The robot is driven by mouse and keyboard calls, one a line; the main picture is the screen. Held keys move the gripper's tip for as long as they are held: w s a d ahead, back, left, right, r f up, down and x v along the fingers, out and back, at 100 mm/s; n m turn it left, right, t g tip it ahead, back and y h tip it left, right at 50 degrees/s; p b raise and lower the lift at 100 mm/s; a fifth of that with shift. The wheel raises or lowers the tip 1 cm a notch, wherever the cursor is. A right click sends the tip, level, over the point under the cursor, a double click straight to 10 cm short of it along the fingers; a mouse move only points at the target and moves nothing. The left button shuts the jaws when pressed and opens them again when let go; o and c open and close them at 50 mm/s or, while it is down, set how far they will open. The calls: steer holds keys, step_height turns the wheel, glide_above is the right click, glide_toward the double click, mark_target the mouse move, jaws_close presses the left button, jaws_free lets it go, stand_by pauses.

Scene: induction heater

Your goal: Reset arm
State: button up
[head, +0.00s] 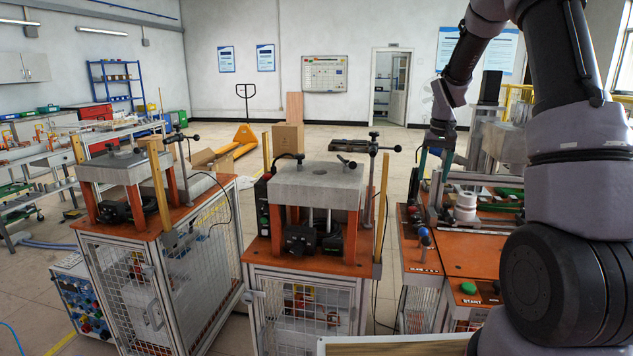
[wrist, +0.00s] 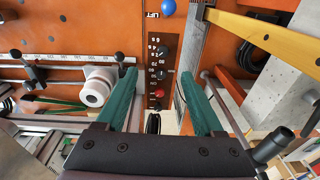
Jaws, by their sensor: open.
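My gripper (head: 433,176) hangs from my arm at the right of the head view, above the orange bench top (head: 470,261). In the wrist view my gripper (wrist: 160,82) has its two teal fingers wide apart. Nothing is between them. A control strip with black knobs and a red knob (wrist: 159,93) shows behind the gap. A white round part (wrist: 98,88) lies to the left of the fingers. It also shows in the head view (head: 466,206), right of my gripper.
A blue ball knob (wrist: 168,8) stands beside the LIFT label; a green button (head: 468,288) is at the bench front. A press with a grey block top (head: 318,185) stands to the left, with another press (head: 122,166) beyond.

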steer(key=s+a+r+t, duration=0.1)
steer(key=s+a+r, duration=0.1)
steer(key=s+r, duration=0.5)
steer(key=s+a+r+t, duration=0.25)
steer(key=s+r, duration=0.35)
steer(key=r, duration=0.3)
steer(key=s+a+r+t+y, duration=0.1)
steer(key=s+a+r, duration=0.1)
steer(key=s, duration=0.6)
steer(key=s+a+r+m+t, duration=0.1)
steer(key=s+a+r, duration=0.1)
steer(key=s, duration=0.7)
steer(key=shift+s+a+m+t+y, duration=0.3)
steer(key=shift+t+y, duration=0.05)
steer(key=shift+y, duration=0.05)
steer(key=shift+r, duration=0.1)
